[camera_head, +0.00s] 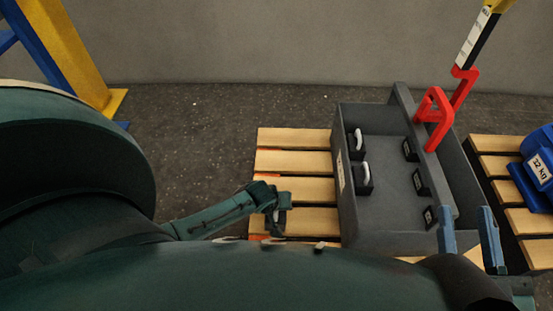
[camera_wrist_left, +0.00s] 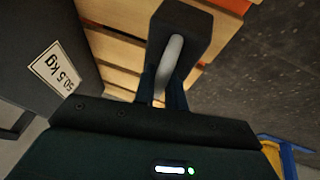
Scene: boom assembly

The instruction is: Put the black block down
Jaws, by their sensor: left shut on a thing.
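My left gripper (camera_head: 276,222) is at the left of the grey crate, over the wooden pallet. In the left wrist view its fingers (camera_wrist_left: 163,97) are shut on the white handle of a black block (camera_wrist_left: 185,28). The block is in front of the pallet slats. I cannot tell whether it touches them. In the head view the block is mostly hidden by the gripper. My right gripper (camera_head: 470,238) is at the crate's near right corner, its two blue-grey fingers apart with nothing clearly held between them.
The grey crate (camera_head: 390,120) holds several black blocks, including two with white handles (camera_head: 362,178). Its labelled wall also shows in the left wrist view (camera_wrist_left: 35,45). A red hook (camera_head: 434,118) hangs over it. The pallet (camera_head: 292,160) has bare slats left of the crate. A blue weight (camera_head: 541,160) stands far right.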

